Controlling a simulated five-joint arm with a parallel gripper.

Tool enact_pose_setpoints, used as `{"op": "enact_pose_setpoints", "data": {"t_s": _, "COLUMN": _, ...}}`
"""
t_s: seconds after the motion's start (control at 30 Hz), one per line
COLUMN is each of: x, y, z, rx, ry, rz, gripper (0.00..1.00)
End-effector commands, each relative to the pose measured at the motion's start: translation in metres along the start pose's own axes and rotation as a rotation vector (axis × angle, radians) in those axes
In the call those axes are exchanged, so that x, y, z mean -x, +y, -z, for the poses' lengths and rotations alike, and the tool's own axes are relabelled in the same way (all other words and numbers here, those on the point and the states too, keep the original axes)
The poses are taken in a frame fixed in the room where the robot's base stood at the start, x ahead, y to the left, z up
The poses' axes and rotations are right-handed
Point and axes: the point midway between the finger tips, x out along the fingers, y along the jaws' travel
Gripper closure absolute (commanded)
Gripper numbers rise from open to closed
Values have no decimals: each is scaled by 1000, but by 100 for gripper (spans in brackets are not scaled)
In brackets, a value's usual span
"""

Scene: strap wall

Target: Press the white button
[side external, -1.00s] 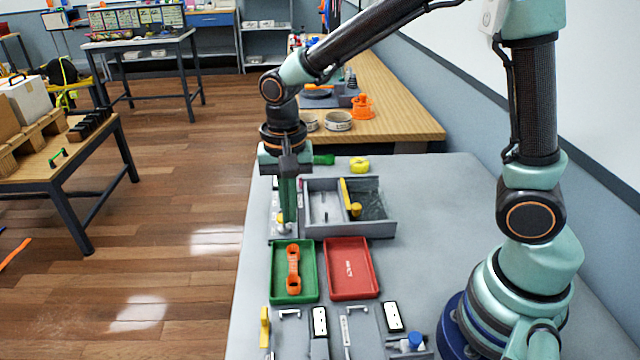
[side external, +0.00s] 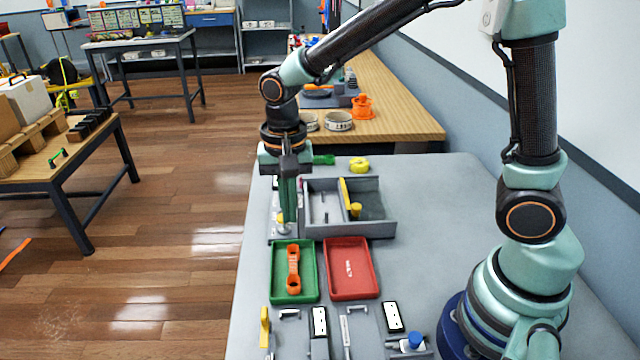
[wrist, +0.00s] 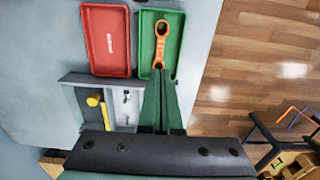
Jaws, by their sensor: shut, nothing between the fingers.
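My gripper (side external: 288,228) is shut and empty, pointing straight down at the left edge of the grey table, just left of the grey open box and behind the green tray. Its green fingers also show in the wrist view (wrist: 160,78), overlapping the near end of the green tray in that picture. The fingertips are low over a small pale panel (side external: 275,232) at the table edge. I cannot make out a white button for certain; the fingers cover that spot, and I cannot tell whether they touch anything.
A grey box (side external: 372,228) with a yellow handle (side external: 355,209) stands right of the fingers. A green tray (side external: 309,292) holding an orange part (side external: 294,268) and a red tray (side external: 372,288) lie in front. Several small fixtures line the front.

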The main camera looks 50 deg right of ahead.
Motion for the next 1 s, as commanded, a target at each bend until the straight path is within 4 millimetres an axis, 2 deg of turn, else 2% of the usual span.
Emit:
{"op": "enact_pose_setpoints", "data": {"t_s": 0.23, "x": -1, "y": -1, "z": 2, "rx": -2, "ry": 4, "rz": 6, "gripper": 100}}
{"op": "enact_pose_setpoints", "data": {"t_s": 0.37, "x": -6, "y": -7, "z": 19, "rx": -14, "ry": 32, "rz": 52, "gripper": 100}}
{"op": "enact_pose_setpoints", "data": {"t_s": 0.47, "x": -13, "y": -15, "z": 46, "rx": -34, "ry": 83, "rz": 124, "gripper": 100}}
{"op": "enact_pose_setpoints", "data": {"t_s": 0.67, "x": -23, "y": -28, "z": 121, "rx": -80, "ry": 246, "rz": 304, "gripper": 100}}
{"op": "enact_pose_setpoints", "data": {"t_s": 0.8, "x": -23, "y": -27, "z": 172, "rx": -109, "ry": 375, "rz": 408, "gripper": 100}}
{"op": "enact_pose_setpoints", "data": {"t_s": 1.0, "x": -17, "y": -19, "z": 222, "rx": -133, "ry": 524, "rz": 503, "gripper": 100}}
